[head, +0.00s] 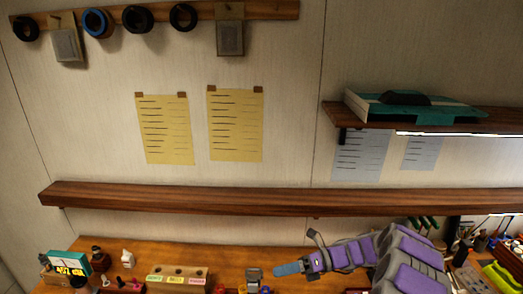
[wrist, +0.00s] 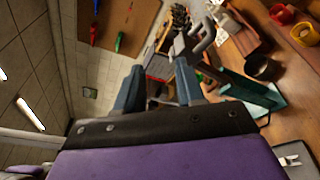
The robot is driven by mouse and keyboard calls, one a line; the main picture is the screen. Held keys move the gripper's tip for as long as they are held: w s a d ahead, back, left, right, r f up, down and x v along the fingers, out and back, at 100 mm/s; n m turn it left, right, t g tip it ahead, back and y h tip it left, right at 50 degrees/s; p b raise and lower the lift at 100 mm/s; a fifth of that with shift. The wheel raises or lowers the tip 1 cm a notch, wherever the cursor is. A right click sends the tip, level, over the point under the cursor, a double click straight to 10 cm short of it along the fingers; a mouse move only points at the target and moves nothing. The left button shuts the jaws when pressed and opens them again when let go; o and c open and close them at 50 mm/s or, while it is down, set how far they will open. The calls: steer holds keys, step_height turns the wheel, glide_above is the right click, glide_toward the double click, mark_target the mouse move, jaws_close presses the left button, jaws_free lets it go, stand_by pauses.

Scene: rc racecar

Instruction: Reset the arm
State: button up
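My gripper (head: 288,268) is at the end of my purple and grey arm, low in the head view, over the workbench (head: 205,255). The arm reaches in from the bottom right. In the wrist view, my gripper (wrist: 159,75) shows two blue-grey fingers standing apart, with nothing between them. From the head view, the fingers overlap into one blue shape. A teal and white car body (head: 415,108) sits on the upper right shelf, away from my gripper.
A long wooden shelf (head: 280,200) crosses the wall above the bench and is bare. A wooden block with coloured labels (head: 180,277) and small items stand on the bench. Tools and a yellow-green object (head: 503,276) crowd the right end. Wheels hang from a top rail (head: 210,12).

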steer(key=s+a+r+n+g+h+b, duration=0.15)
steer(key=s+n+h+b, duration=0.25)
steer(key=s+n, duration=0.45)
steer(key=s+a+r+n+g+h+b, duration=0.15)
steer(key=s+a+n+h+b, duration=0.35)
steer(key=s, duration=0.6)
steer(key=s+d+f+n+t+h+b, duration=0.2)
steer(key=s+d+n, duration=0.4)
steer(key=s, duration=0.3)
steer(key=s+d+f+n+t+h+b, duration=0.2)
steer(key=s+d+f+n+h+b, duration=0.2)
steer(key=s+d+f+n+h, duration=0.1)
steer(key=s+d+f+n, duration=0.1)
steer(key=s+d+n, duration=0.1)
steer(key=s+d, duration=0.1)
steer(key=shift+s+f, duration=0.35)
steer(key=shift+f, duration=0.05)
